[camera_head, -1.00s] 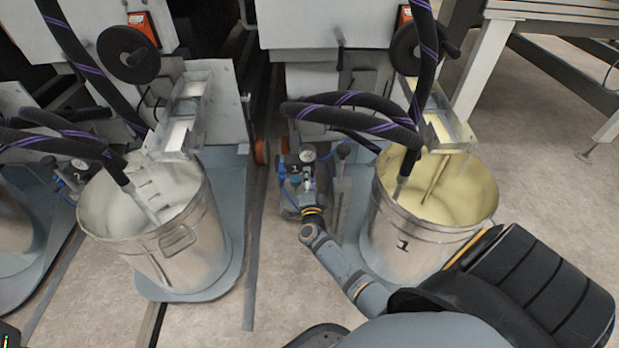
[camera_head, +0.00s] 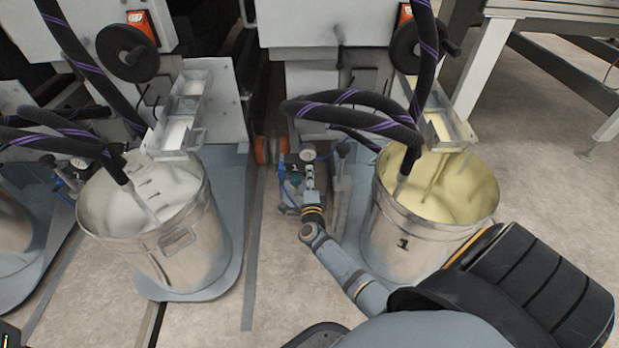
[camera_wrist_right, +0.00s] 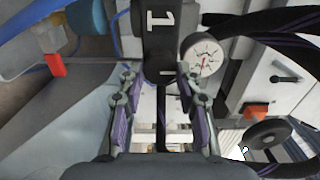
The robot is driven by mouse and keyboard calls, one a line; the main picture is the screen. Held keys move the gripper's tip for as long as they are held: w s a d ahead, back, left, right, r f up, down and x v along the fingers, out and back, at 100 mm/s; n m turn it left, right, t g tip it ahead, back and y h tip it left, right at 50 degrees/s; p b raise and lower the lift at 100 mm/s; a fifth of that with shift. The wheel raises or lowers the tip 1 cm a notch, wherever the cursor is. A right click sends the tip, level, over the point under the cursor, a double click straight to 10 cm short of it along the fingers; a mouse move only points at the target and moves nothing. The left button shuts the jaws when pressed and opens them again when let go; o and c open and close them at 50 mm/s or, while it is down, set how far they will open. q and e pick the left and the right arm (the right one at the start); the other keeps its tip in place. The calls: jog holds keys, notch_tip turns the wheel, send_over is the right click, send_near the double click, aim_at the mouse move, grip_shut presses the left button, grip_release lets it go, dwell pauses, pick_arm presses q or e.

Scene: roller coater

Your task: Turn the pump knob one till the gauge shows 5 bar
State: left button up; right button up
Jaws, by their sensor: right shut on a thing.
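The pump unit marked 1 (camera_head: 294,168) stands on the floor plate left of the right-hand bucket. Its round white gauge (camera_head: 308,155) is just beyond my gripper. In the right wrist view the gauge (camera_wrist_right: 203,55) has a red needle, but its numbers are too small to read. A black part marked 1 (camera_wrist_right: 160,25) lies ahead of my fingers. My right gripper (camera_head: 310,178) is at the pump and shut on its knob; in the right wrist view its fingers (camera_wrist_right: 160,92) flank the black part's near end. The grip itself is largely hidden. My left gripper is not in view.
A metal bucket marked 1 (camera_head: 398,225) with yellowish liquid stands close right of my forearm. Black hoses (camera_head: 350,112) hang just above the pump. Another bucket with white liquid (camera_head: 190,250) stands left. Open floor (camera_head: 280,290) lies between.

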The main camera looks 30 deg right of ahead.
jog(key=shift+f, duration=0.1)
jog(key=o, duration=1.2)
jog(key=shift+c, duration=0.2)
jog(key=shift+s, duration=0.1)
jog(key=v, duration=1.2)
